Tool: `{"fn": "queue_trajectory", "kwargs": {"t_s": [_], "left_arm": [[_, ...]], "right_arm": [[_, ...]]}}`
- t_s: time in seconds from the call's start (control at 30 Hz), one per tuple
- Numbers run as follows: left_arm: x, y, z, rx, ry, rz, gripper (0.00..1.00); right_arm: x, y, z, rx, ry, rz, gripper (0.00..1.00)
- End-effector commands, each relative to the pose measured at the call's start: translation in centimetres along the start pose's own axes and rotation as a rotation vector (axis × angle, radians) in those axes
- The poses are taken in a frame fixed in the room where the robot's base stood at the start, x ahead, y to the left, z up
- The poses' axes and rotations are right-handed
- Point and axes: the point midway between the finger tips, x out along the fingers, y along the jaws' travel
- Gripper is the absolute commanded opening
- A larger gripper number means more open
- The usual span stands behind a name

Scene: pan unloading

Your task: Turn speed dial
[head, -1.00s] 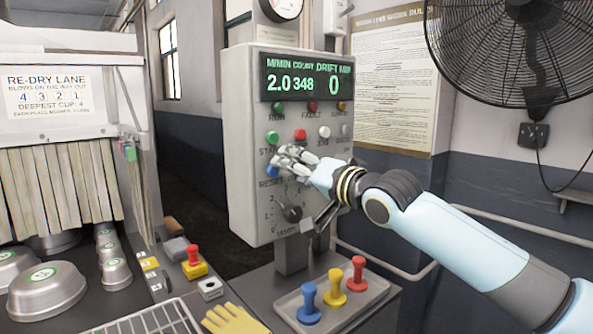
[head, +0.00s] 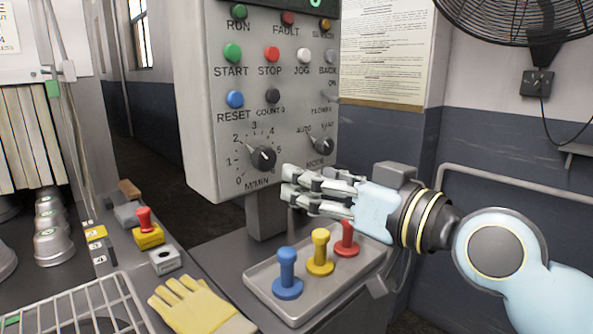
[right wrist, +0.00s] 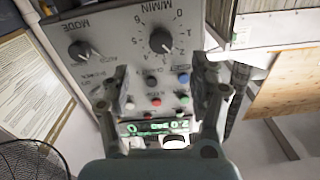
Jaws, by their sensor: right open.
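The speed dial (head: 262,158) is a dark round knob marked M/MIN, low on the grey control panel (head: 210,110). Numbers ring it, and I cannot read its pointer surely. It also shows in the right wrist view (right wrist: 160,40), beyond my fingertips. My right gripper (head: 290,183) is open and empty. In the head view its fingertips lie just right of and below the speed dial, apart from it. In the right wrist view the two fingers (right wrist: 160,75) stand apart, facing the panel. My left gripper is out of view.
A similar MODE dial (head: 321,144) sits right of the speed dial. Coloured buttons, including blue RESET (head: 235,99), are above. Below stand blue (head: 287,275), yellow (head: 320,252) and red (head: 346,240) pegs on a tray (head: 262,280). A yellow glove (head: 195,305) lies left.

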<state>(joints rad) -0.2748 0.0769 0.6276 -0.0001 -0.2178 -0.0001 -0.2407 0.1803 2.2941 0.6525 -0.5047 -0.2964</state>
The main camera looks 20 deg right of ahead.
Motion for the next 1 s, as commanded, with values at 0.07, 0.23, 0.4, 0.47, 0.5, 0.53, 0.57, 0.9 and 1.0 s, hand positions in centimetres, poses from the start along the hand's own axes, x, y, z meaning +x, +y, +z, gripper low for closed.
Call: {"fn": "queue_trajectory", "kwargs": {"t_s": [0.07,0.23,0.4,0.47,0.5,0.53,0.57,0.9,1.0], "left_arm": [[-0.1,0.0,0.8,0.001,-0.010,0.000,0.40],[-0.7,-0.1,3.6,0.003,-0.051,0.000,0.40],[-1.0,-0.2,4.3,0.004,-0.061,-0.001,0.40],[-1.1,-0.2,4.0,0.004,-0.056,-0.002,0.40],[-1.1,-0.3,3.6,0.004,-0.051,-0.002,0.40],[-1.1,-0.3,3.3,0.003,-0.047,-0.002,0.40],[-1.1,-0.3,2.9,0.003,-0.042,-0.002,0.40],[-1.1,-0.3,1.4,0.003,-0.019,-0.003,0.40],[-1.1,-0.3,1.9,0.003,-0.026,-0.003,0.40]], "right_arm": [[0.7,-0.1,-0.2,-0.003,0.004,0.001,0.62],[3.9,0.0,-0.4,0.000,0.006,0.000,0.62],[7.3,-0.1,-0.3,0.000,0.003,-0.001,0.62],[8.3,-0.1,-0.3,-0.001,0.003,-0.001,0.62],[8.8,-0.1,-0.3,-0.002,0.003,-0.001,0.62],[9.2,-0.1,-0.3,-0.001,0.003,0.000,0.62],[9.5,-0.1,-0.3,-0.002,0.003,0.000,0.62],[10.6,0.0,-0.1,-0.004,0.001,0.000,0.62],[10.6,0.0,-0.1,-0.004,0.001,0.000,0.59]]}}
